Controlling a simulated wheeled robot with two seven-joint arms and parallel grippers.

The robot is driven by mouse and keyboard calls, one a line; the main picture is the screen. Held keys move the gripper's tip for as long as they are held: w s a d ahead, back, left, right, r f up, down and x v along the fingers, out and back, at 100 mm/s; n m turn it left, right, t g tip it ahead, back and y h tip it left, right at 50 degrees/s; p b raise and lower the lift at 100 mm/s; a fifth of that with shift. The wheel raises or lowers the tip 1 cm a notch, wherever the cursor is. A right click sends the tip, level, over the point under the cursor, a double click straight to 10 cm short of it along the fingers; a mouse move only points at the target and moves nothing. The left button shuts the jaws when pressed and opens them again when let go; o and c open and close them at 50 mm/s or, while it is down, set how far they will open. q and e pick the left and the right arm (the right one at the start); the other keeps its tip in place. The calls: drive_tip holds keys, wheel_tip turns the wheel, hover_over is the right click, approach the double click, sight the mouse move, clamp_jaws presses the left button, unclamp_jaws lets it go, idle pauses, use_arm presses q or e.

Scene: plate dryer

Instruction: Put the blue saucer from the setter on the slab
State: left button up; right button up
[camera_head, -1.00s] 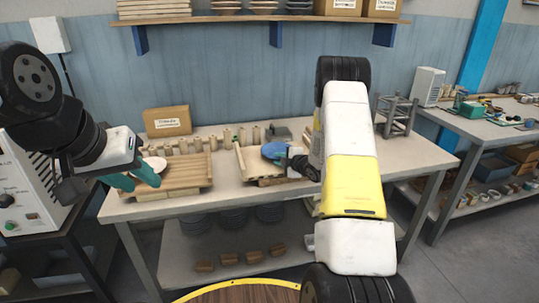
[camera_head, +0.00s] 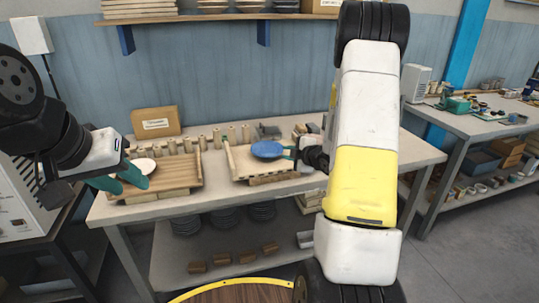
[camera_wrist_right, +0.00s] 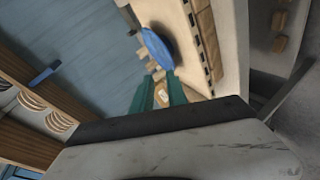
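The blue saucer (camera_head: 268,149) lies over the pale tray-like support (camera_head: 238,172) at the middle of the bench; it shows as a slanted blue disc in the right wrist view (camera_wrist_right: 158,48). My right gripper (camera_head: 287,152) is at its right side, and its teal fingers show in the right wrist view (camera_wrist_right: 161,76) with a gap between them. The saucer's near rim is at the fingertips; firm contact is not clear. My left gripper (camera_head: 133,176) is open, fingers apart, beside a white saucer (camera_head: 143,166) at the slatted wooden board (camera_head: 178,174). Which support is setter or slab is unclear.
Small posts (camera_head: 190,143) stand along the back of the bench, with a cardboard box (camera_head: 156,122) behind. A wall shelf (camera_head: 215,16) hangs above. Dark stacked plates (camera_head: 225,217) are on the lower shelf. Another bench (camera_head: 480,125) stands at the right.

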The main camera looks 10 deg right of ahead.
drive_tip(key=s+a+r+m+g+h, duration=0.1)
drive_tip(key=s+r+m+h, duration=0.1)
drive_tip(key=s+r+m, duration=0.45)
drive_tip(key=s+a+r+m+g+h, duration=0.2)
drive_tip(key=s+r+m, duration=0.2)
drive_tip(key=r, duration=0.5)
drive_tip(key=s+a+r+m+g+y, duration=0.1)
drive_tip(key=s+a, duration=0.4)
drive_tip(key=s, duration=0.6)
drive_tip(key=s+a+r+m+g+y, duration=0.1)
drive_tip(key=s+a+m, duration=0.3)
drive_tip(key=s, duration=0.8)
drive_tip(key=shift+s+a+r+m+g+y, duration=0.15)
drive_tip(key=shift+a+r+m+g+y, duration=0.35)
drive_tip(key=shift+r+g, duration=0.35)
drive_tip(key=shift+d, duration=0.1)
